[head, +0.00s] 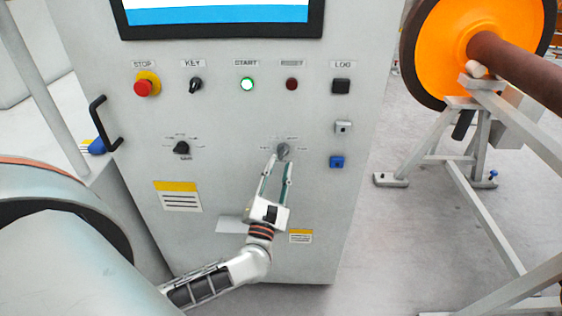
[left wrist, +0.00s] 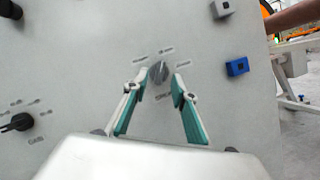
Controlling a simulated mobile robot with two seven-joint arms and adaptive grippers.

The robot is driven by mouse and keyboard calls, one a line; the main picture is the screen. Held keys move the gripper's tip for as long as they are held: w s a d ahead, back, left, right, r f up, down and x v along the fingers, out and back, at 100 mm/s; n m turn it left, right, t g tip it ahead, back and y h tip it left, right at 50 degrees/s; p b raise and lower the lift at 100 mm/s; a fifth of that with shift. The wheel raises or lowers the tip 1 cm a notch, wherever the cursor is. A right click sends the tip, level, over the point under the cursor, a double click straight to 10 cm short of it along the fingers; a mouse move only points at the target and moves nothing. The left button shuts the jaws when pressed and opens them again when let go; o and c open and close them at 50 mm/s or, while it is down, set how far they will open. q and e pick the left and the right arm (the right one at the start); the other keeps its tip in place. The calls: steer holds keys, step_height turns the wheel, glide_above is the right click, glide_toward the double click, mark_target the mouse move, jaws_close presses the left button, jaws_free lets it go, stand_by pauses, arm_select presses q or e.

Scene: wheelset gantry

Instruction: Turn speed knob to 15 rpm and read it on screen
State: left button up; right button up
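The speed knob (head: 283,149) is a small grey dial with printed marks around it, low on the front of the light grey control cabinet. In the left wrist view the knob (left wrist: 158,72) sits between and just beyond the fingertips of my left gripper (left wrist: 157,85), which are apart on either side of it. In the head view my left gripper (head: 280,165) reaches up to the knob from below. I cannot tell whether the fingers touch it. The screen (head: 220,12) above shows only its lower white and blue part, with no number in view. My right gripper is not in view.
A black selector knob (head: 182,148) is to the left. The red STOP button (head: 144,86), key switch (head: 196,85), lit green START button (head: 247,84) and dark RESET button (head: 291,84) sit above. A blue socket (head: 337,162) is to the right. An orange wheel (head: 450,45) stands beside the cabinet.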

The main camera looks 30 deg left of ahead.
arm_select(q)
steer(key=v, duration=0.9)
steer(key=shift+s, duration=0.1)
steer(key=s+d+f+m+g+h, duration=0.1)
steer(key=s+d+f+m+h, duration=0.15)
steer(key=d+m+h, duration=0.65)
steer(key=s+d+f+m+h, duration=0.15)
steer(key=d+f+m, duration=0.3)
steer(key=m, duration=0.85)
steer(key=s+f+m+g, duration=0.4)
steer(key=f+m, duration=0.4)
steer(key=f, duration=0.1)
steer(key=s+f+m+g, duration=0.4)
steer(key=s+f+m, duration=0.1)
steer(key=f+m, duration=0.3)
steer(key=shift+s+a+f+g, duration=0.2)
steer(key=shift+s+f+g, duration=0.15)
steer(key=shift+f+g, duration=0.05)
steer(key=shift+y, duration=0.25)
